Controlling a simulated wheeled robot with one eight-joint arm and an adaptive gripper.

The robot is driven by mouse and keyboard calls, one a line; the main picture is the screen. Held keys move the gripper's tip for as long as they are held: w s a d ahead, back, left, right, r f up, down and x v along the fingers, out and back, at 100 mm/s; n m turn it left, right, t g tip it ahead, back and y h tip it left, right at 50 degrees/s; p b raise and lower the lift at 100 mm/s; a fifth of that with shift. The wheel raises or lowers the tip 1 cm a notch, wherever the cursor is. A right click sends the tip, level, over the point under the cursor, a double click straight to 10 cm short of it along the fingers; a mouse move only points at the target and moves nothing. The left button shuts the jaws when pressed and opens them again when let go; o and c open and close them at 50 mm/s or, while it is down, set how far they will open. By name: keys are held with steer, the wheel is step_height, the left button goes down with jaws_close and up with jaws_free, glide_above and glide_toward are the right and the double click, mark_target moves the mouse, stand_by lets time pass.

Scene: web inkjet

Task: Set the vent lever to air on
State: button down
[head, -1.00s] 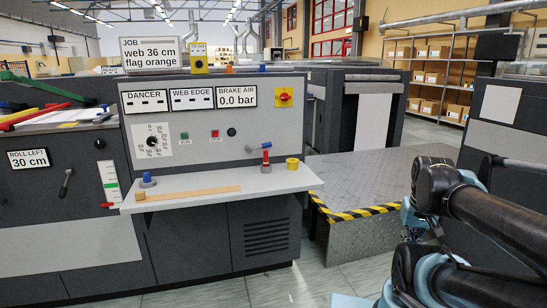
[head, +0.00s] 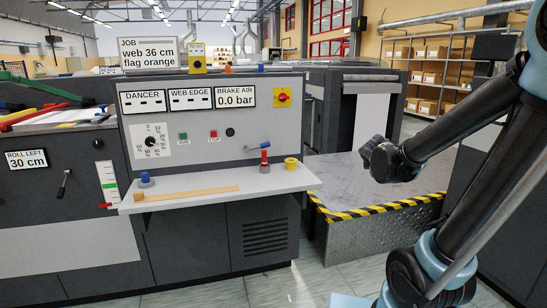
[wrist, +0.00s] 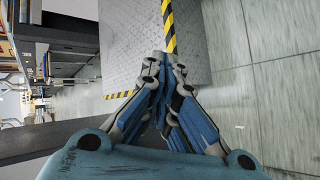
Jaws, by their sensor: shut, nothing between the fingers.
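No vent label is legible, so I cannot be sure this is the vent lever. In the wrist view my gripper (wrist: 167,60) is shut and empty, its blue-sided fingers together above the metal plate and striped edge. In the head view the dark end of my arm is to the right of the panel, apart from it; the fingers cannot be made out there.
A metal platform with black-yellow edging (head: 385,209) stands to the right. Air over the shelf is free.

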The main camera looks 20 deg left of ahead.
steer(key=w+a+r+n+t+y, duration=0.1)
steer(key=w+a+n+t, duration=0.1)
steer(key=w+a+n, duration=0.3)
steer(key=w+a+r+n+t+y, duration=0.1)
steer(key=a+n+y, duration=0.15)
steer(key=a, duration=0.45)
steer(key=w+a+n+t+y, duration=0.1)
steer(key=w+a+n+t, duration=0.15)
steer(key=a+n, duration=0.3)
steer(key=s+a+f+n+y, duration=0.1)
steer(key=a+n+y, duration=0.1)
steer(key=a+n, duration=0.2)
steer(key=s+a+f+n+y, duration=0.1)
steer(key=a+n+y, duration=0.2)
steer(key=a, duration=0.8)
steer(key=s+a+f+n+y, duration=0.1)
steer(key=a+f+n+y, duration=0.1)
steer(key=a+n, duration=0.5)
steer(key=shift+a+g+y, duration=0.25)
steer(key=shift+a+g, duration=0.1)
steer(key=shift+a, duration=0.15)
steer(key=x, duration=1)
steer(key=shift+r, duration=0.1)
